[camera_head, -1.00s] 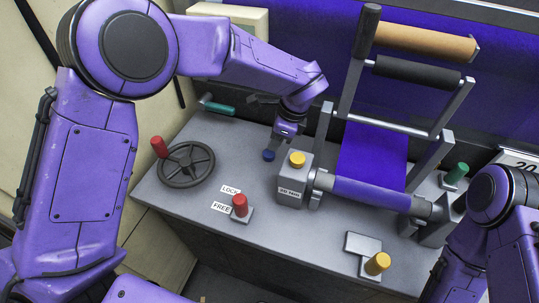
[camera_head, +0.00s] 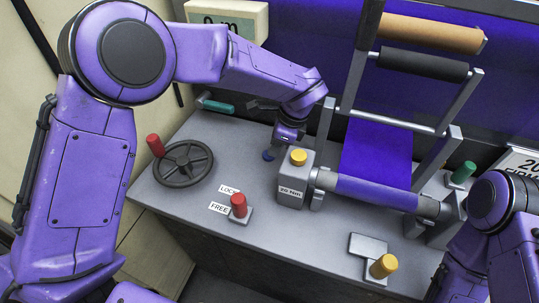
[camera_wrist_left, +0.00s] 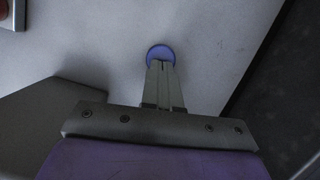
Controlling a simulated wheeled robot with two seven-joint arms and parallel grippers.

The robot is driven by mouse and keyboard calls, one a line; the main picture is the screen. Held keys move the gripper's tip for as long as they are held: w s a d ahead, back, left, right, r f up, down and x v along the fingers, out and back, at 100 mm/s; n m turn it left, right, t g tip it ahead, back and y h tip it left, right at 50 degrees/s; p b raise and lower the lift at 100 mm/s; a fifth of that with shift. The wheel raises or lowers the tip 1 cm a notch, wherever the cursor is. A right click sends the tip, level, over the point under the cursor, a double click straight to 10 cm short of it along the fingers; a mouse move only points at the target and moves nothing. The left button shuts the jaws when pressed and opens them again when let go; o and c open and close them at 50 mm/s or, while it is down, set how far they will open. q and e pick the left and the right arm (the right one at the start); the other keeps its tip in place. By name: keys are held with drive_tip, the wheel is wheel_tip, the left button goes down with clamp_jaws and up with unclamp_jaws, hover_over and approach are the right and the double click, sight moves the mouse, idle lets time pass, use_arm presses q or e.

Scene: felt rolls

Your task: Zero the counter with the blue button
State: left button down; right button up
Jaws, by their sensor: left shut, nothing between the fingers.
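The blue button (camera_head: 267,156) is a small round knob on the grey bench, left of the grey block with a yellow knob. My left gripper (camera_head: 274,148) points down at it and partly hides it in the head view. In the left wrist view, the shut fingers (camera_wrist_left: 160,66) overlap the near part of the blue button (camera_wrist_left: 159,52), with nothing between them. Whether they touch or press it I cannot tell. The cream counter box (camera_head: 255,17) behind my left arm shows what looks like "0 m", partly cut off and covered. My right gripper is out of view.
The grey bench (camera_head: 190,215) carries a handwheel (camera_head: 183,165), a red lever (camera_head: 239,205) marked LOCK and FREE, the yellow-knobbed block (camera_head: 293,185) and a yellow knob (camera_head: 383,266). The roll frame with purple felt (camera_head: 375,155) stands right of the button.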

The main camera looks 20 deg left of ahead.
use_arm(q)
wheel_tip(320, 180, up, 6)
drive_tip(key=p, duration=0.3)
idle(0.3)
drive_tip(key=shift+r, duration=0.1)
drive_tip(key=b+v, duration=0.1)
drive_tip(key=v, duration=0.6)
drive_tip(key=shift+r, duration=0.15)
